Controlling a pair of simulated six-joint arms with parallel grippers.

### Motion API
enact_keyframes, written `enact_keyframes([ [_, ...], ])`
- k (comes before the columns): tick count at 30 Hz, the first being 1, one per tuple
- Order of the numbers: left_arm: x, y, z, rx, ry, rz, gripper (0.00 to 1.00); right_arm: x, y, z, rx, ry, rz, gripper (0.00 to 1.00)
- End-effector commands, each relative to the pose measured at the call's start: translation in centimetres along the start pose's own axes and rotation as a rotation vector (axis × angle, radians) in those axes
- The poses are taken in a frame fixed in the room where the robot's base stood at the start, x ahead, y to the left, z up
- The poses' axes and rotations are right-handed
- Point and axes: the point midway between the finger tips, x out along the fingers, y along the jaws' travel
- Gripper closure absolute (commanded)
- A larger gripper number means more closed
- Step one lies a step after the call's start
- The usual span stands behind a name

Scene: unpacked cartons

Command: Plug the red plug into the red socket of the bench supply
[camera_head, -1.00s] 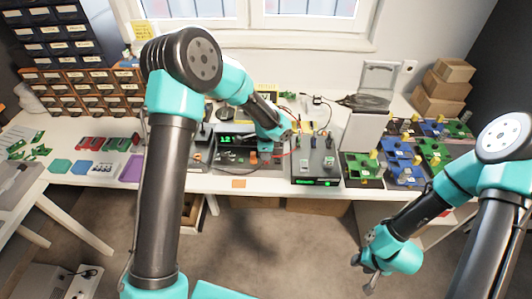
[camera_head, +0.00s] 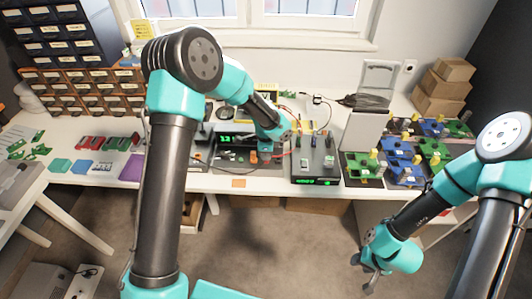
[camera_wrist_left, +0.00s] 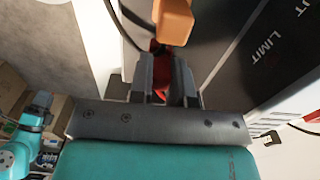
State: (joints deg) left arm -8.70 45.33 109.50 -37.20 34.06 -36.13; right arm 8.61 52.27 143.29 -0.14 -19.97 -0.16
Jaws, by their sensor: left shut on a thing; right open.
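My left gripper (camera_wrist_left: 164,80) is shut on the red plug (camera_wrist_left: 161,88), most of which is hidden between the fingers. In the head view my left gripper is at the right part of the supply, and its fingertips are hard to make out. The supply's dark panel (camera_wrist_left: 235,65) with white lettering lies close beside the fingers in the wrist view. I cannot make out the red socket or whether the plug touches it. My right gripper (camera_head: 366,276) is open and empty, in front of the bench.
An orange part (camera_wrist_left: 173,20) is just beyond the left fingertips. A second dark instrument (camera_head: 316,170) stands to the right of the supply, with green and blue boards (camera_head: 405,172) further right. Cables run behind.

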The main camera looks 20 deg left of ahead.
Motion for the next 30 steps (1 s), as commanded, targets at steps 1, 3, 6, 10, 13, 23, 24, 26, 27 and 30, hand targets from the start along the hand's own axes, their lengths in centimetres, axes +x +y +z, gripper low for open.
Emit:
enact_keyframes([
  [1,0.09,0.01,0.01,0.000,0.000,0.000,1.00,0.00,0.00,0.00,0.000,0.000,0.000,0.57],
  [3,0.19,0.01,0.01,0.000,0.000,0.000,1.00,0.00,0.00,0.00,0.000,0.000,0.000,0.57],
  [6,0.24,0.00,0.01,0.000,0.000,0.000,1.00,0.00,0.00,0.00,0.000,0.000,0.000,0.57],
  [10,0.24,0.01,0.01,0.000,0.000,0.000,1.00,0.00,0.00,0.00,0.000,0.000,0.000,0.57],
  [13,0.24,0.01,0.01,0.000,0.000,0.000,0.75,0.00,0.00,0.00,0.000,0.000,0.000,0.57],
  [23,0.23,0.01,0.00,0.000,0.000,0.000,0.52,0.00,0.00,0.00,0.000,0.000,0.000,0.57],
  [24,0.23,0.01,0.00,0.000,0.000,0.000,0.52,0.00,0.00,0.00,0.000,0.000,0.000,0.57],
  [26,0.23,0.01,0.00,0.000,0.000,0.000,0.52,0.00,0.00,0.00,0.000,0.000,0.000,0.57],
  [27,0.21,0.01,0.00,0.000,0.000,0.000,0.52,0.00,0.00,0.00,0.000,0.000,0.000,0.57],
  [30,-0.06,-0.01,-0.01,0.000,0.000,0.000,0.52,0.00,0.00,0.00,0.000,0.000,0.000,0.57],
])
